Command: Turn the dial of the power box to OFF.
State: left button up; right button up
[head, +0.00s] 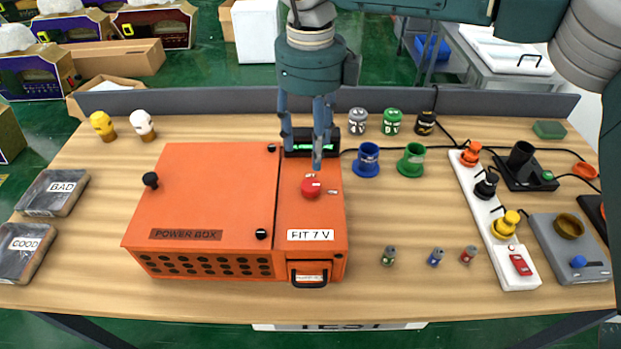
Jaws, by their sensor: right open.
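The orange power box (205,190) stands on the wooden table, left of the middle, with a "POWER BOX" label on its lid. Its narrow right section carries a red round dial (311,188) and a "FIT 7 V" label (311,235). Small marks sit beside the dial, too small to read. My right gripper (303,160) comes down from above, fingers apart and empty, over the back of that section. One fingertip appears just behind the dial; I cannot tell whether it touches. My left gripper is out of view.
A black device with a green display (310,145) is behind the gripper. A drawer with a black handle (310,280) is at the front.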

aim_at(311, 185)
jog(key=f+p, duration=0.1)
jog(key=f, duration=0.2)
jog(key=f+p, duration=0.1)
jog(key=f, duration=0.5)
jog(key=shift+s+f+p, duration=0.25)
jog(key=shift+f+p, duration=0.05)
jog(key=shift+p, duration=0.1)
jog(key=c, duration=1.1)
jog(key=shift+c, duration=0.2)
